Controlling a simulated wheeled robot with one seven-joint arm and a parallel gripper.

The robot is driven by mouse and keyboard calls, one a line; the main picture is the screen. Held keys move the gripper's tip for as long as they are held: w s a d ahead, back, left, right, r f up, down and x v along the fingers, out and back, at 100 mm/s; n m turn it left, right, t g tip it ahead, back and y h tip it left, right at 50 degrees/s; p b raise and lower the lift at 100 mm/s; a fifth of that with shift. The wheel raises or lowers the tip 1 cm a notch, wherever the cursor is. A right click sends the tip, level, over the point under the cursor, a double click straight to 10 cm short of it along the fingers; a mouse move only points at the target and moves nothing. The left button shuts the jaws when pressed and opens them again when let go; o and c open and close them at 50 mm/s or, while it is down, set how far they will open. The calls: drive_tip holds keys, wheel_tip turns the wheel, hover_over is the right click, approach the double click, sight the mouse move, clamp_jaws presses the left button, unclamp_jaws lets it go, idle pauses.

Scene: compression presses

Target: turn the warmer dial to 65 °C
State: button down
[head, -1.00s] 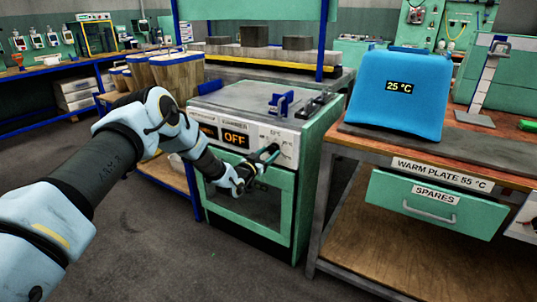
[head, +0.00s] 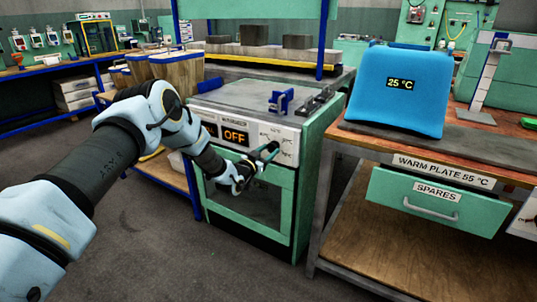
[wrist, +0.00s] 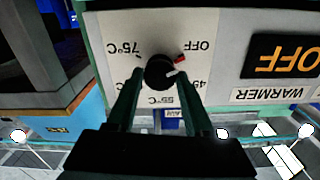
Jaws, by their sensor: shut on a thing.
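The warmer (head: 270,180) is a green cabinet with a glass door and a pale control panel. Its display (head: 235,137) reads OFF. The dark round dial (wrist: 160,70) sits at the panel's right end. In the wrist view the panel appears upside down, with OFF, 45, 55 and 75 °C marks around the dial. The 65 mark is hidden, apparently behind a finger.
A blue covered unit (head: 400,95) reading 25 °C stands on the bench to the right, above a WARM PLATE 55 °C label (head: 443,173) and a SPARES drawer (head: 435,200). A blue clamp (head: 281,101) stands on the warmer's top. The floor in front is clear.

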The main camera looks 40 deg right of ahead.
drive_tip(key=m+b, duration=0.4)
drive_tip(key=shift+f, duration=0.2)
drive_tip(key=m+b, duration=0.4)
drive_tip(key=m, duration=0.1)
drive_tip(key=shift+b, duration=0.4)
drive_tip(key=m+b, duration=0.4)
drive_tip(key=shift+f+m+b, duration=0.1)
drive_tip(key=shift+m+b, duration=0.2)
drive_tip(key=shift+b, duration=0.1)
drive_tip(key=m+b, duration=0.4)
drive_tip(key=b, duration=0.1)
drive_tip(key=m+b, duration=0.4)
drive_tip(key=shift+s, duration=0.1)
drive_tip(key=m+b, duration=0.4)
drive_tip(key=b, duration=0.1)
drive_tip(key=shift+m, duration=0.3)
drive_tip(key=m+b, duration=0.6)
drive_tip(key=b, duration=0.1)
drive_tip(key=shift+m+b, duration=1.1)
drive_tip(key=shift+r, duration=0.2)
